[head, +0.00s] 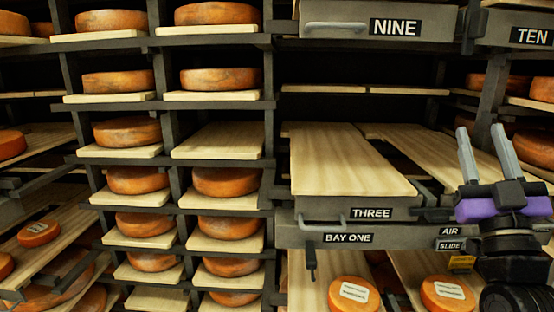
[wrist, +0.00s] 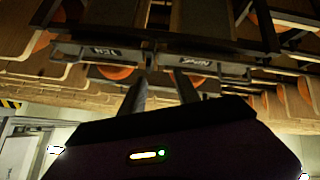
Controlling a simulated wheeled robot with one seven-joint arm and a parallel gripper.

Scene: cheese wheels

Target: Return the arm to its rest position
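My gripper (head: 480,130) is at the right of the head view, raised in front of the shelving and to the right of the board marked THREE (head: 352,160). Its two grey fingers point up and stand apart with nothing between them. The wrist view also shows my gripper (wrist: 161,77), its fingers spread below the upside-down TEN and NINE labels. My arm runs down from the purple wrist to the lower right corner.
Racks of orange cheese wheels (head: 225,182) on boards fill the left. The THREE board is bare and juts forward over the BAY ONE rail (head: 348,238). The NINE drawer (head: 380,20) is above. Two labelled cheeses (head: 353,295) (head: 447,294) sit low, near my arm.

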